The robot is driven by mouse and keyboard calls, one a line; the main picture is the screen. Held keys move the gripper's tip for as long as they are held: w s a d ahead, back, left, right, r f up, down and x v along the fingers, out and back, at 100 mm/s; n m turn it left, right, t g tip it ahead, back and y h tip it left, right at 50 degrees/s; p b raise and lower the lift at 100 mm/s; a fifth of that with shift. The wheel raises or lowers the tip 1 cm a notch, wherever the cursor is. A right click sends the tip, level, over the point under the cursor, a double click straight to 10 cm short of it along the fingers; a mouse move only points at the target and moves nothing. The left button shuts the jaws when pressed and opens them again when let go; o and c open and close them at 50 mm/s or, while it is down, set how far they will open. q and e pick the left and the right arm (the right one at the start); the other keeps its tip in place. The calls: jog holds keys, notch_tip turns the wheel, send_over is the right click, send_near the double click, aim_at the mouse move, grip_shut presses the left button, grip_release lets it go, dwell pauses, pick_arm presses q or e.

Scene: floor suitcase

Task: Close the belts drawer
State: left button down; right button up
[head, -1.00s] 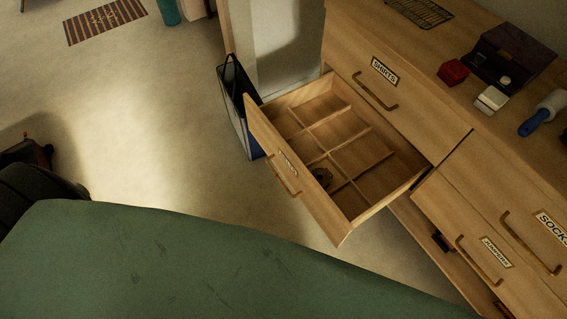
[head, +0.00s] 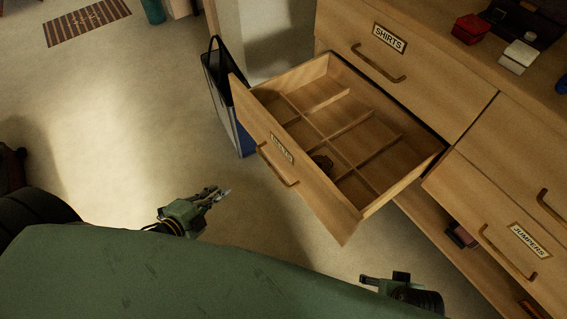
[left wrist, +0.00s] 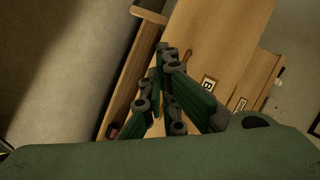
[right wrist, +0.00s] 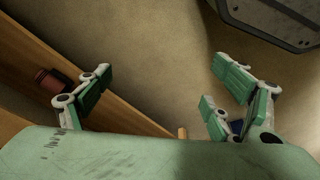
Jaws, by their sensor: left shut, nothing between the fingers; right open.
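The belts drawer (head: 300,160) is pulled far out of the wooden dresser in the head view. Its label is too blurred to read surely, and a curved handle (head: 277,166) sits on its front. Inside are wooden dividers and a dark coiled item (head: 322,163) in one compartment. My left gripper (head: 216,194) is shut and empty, left of the drawer front and apart from it. It also shows in the left wrist view (left wrist: 163,52). My right gripper (head: 366,280) is partly in view near the lower edge, below the drawer's near corner. The right wrist view shows it open and empty (right wrist: 165,75).
The shirts drawer (head: 430,85) above is closed. The jumpers drawer (head: 490,225) is at the right, above an open lower shelf space holding a dark red item (head: 461,235). A dark bag (head: 225,105) stands on the floor by the drawer's far left corner. Floor left of the drawer is clear.

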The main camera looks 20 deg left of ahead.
pick_arm(q)
jog(key=w+d+r+m+t+h+b, duration=0.2)
jog(key=d+r+m+h+b, duration=0.15)
jog(key=r, duration=0.25)
jog(key=m+h+b, duration=0.2)
jog(key=m+h, duration=0.2)
jog(key=m, duration=0.2)
send_near(293, 148)
pick_arm(e)
jog(key=w+v, duration=0.1)
jog(key=v, duration=0.9)
pick_arm(q)
jog(key=shift+n+y, duration=0.25)
jog(key=b+x, duration=0.2)
jog(key=x, duration=0.4)
jog(key=shift+w, duration=0.1)
jog(key=shift+w+d+r, duration=0.1)
jog(key=shift+w+d, duration=0.2)
pick_arm(e)
jog(key=shift+w+a+f+t, duration=0.15)
jog(key=shift+w+t, duration=0.3)
jog(key=shift+w, duration=0.3)
jog(key=shift+w+a+f+t, duration=0.15)
jog(key=shift+w+t, duration=0.35)
jog(key=shift+w, duration=0.25)
jog(key=shift+w+a+t, duration=0.2)
jog(key=shift+w+t, duration=0.25)
jog(key=shift+w, duration=0.3)
